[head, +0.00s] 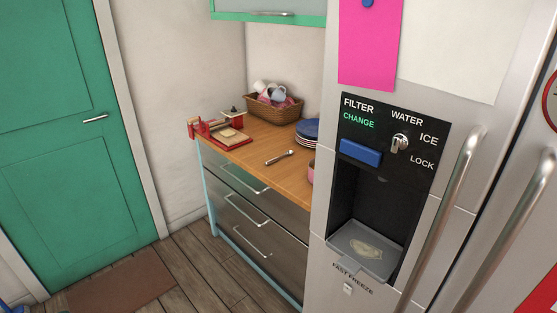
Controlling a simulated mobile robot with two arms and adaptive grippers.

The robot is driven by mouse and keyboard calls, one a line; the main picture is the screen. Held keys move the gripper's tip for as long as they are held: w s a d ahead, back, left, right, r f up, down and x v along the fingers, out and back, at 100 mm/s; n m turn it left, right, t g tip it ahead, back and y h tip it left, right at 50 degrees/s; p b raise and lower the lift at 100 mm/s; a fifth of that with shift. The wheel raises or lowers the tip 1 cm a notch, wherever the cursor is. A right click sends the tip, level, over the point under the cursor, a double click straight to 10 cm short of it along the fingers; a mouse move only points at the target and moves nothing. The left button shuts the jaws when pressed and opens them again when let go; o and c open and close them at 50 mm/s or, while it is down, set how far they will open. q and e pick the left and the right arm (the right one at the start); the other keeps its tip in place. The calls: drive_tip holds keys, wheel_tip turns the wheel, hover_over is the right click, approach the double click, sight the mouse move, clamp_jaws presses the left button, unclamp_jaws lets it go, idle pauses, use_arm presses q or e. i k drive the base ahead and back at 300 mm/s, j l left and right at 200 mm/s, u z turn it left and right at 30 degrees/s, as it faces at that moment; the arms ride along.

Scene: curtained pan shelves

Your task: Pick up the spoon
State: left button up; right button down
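A metal spoon (280,157) lies on the wooden counter top (262,139), near the counter's front edge. It looks small and its details are hard to make out. The fridge partly hides the right end of the counter. Neither of my grippers shows in the head view.
On the counter stand a wicker basket (274,109), dark blue stacked plates (308,132), a red board (227,138) and a pink item (311,172). A large steel fridge (437,190) fills the right. Wooden floor (215,277) lies before the drawers (252,214). A green door (68,130) is left.

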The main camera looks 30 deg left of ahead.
sight(288, 152)
drive_tip(key=i+j+u, duration=0.1)
drive_tip(key=j+u, duration=0.2)
drive_tip(key=i+j+u, duration=0.1)
drive_tip(key=j+u, duration=0.15)
drive_tip(key=i+j+z, duration=0.35)
drive_tip(key=j, duration=0.2)
drive_tip(key=i+j+z, duration=0.15)
drive_tip(key=j, duration=0.2)
drive_tip(key=i+j+z, duration=0.35)
drive_tip(key=j, duration=0.35)
